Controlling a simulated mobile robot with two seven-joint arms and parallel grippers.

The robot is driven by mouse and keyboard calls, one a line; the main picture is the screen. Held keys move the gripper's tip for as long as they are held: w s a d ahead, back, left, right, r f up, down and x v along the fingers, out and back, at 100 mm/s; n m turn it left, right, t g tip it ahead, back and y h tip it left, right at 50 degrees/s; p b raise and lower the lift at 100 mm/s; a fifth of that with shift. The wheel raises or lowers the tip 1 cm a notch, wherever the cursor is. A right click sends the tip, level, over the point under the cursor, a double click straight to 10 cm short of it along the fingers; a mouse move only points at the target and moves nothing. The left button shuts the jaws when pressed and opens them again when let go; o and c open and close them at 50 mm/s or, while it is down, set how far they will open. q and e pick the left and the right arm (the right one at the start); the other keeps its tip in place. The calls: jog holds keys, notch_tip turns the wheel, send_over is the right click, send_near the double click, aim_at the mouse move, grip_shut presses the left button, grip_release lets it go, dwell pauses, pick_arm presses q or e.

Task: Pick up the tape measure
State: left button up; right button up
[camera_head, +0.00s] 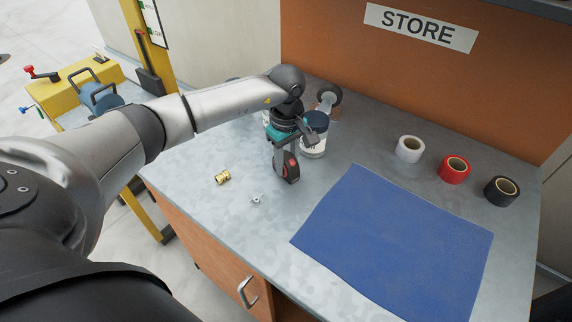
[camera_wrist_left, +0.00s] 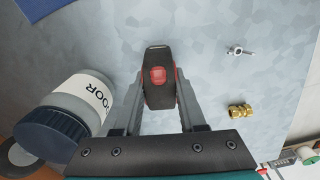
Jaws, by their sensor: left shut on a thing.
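The tape measure (camera_head: 291,170) is black with red parts. In the head view it hangs under my left gripper (camera_head: 283,153), over the grey bench top. The wrist view shows the tape measure (camera_wrist_left: 158,76) between the two fingers of the left gripper (camera_wrist_left: 158,98), which is shut on it. I cannot tell for sure whether its lower end touches the bench. My right gripper is not in view.
A white jar with a dark lid (camera_head: 315,136) stands close beside the left gripper. A brass fitting (camera_head: 222,177) and a small metal part (camera_head: 257,199) lie nearby. A blue mat (camera_head: 400,245) and white (camera_head: 409,149), red (camera_head: 455,170) and black (camera_head: 501,191) tape rolls are to the right.

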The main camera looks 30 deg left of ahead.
pick_arm(q)
grip_shut()
jog(key=shift+r, duration=0.1)
dwell(0.3)
